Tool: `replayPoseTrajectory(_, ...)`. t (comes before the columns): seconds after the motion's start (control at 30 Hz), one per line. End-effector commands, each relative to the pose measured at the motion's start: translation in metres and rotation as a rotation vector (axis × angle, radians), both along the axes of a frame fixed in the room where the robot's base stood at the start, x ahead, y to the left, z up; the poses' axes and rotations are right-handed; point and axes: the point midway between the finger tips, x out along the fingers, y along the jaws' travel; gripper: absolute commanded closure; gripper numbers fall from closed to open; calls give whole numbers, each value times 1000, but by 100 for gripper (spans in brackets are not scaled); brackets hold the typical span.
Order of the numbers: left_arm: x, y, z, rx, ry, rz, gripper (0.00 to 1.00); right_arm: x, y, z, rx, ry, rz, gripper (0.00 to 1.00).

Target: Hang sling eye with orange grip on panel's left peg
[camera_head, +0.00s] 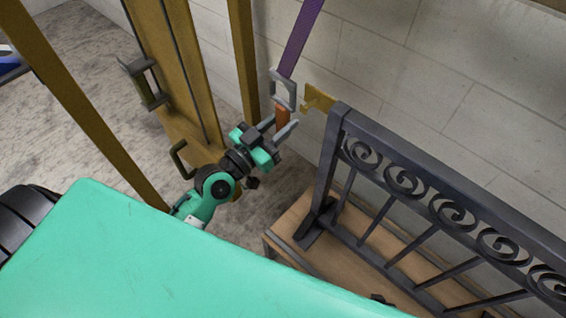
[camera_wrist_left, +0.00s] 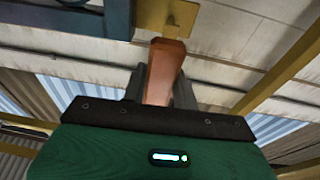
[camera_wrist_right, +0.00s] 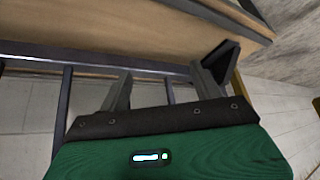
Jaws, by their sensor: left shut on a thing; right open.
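The purple sling (camera_head: 300,40) comes down from above to a grey metal eye (camera_head: 290,92). Below the eye is the orange grip (camera_head: 282,121). My left gripper (camera_head: 284,131) is shut on this grip, which also shows between its fingers in the left wrist view (camera_wrist_left: 163,72). The dark scrollwork panel (camera_head: 340,150) stands upright at right. Its yellow left peg (camera_head: 318,99) juts from the top left corner. The eye is just left of the peg in the picture, seemingly apart; depth is unclear. My right gripper (camera_wrist_right: 165,85) is open and empty.
The panel stands on a wooden platform (camera_head: 293,225). Yellow posts (camera_head: 243,60) and a yellow board with handles (camera_head: 165,70) stand at left. A pale block wall (camera_head: 400,70) is behind. Bare floor lies left of the platform.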

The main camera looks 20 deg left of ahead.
Motion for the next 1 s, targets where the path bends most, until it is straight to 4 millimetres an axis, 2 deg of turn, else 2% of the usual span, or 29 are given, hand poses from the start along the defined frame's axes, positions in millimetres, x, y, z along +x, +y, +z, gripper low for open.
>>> replayPoseTrajectory(0.03,2,0,-22,6,-4,-18,98,6,4,-3,12,-25,2,35)
replayPoseTrajectory(0.2,7,-1,-56,6,-4,-74,98,20,14,31,48,-101,7,35)
replayPoseTrajectory(0.43,12,-1,-95,4,-3,-130,98,23,20,80,92,-190,13,35)
replayPoseTrajectory(0.6,15,0,-109,1,-3,-150,98,20,21,107,113,-231,16,35)
replayPoseTrajectory(0.7,16,1,-111,0,-2,-156,98,18,21,116,118,-243,17,35)
replayPoseTrajectory(1.0,23,-2,-111,-3,-3,-158,98,19,24,121,129,-262,20,35)
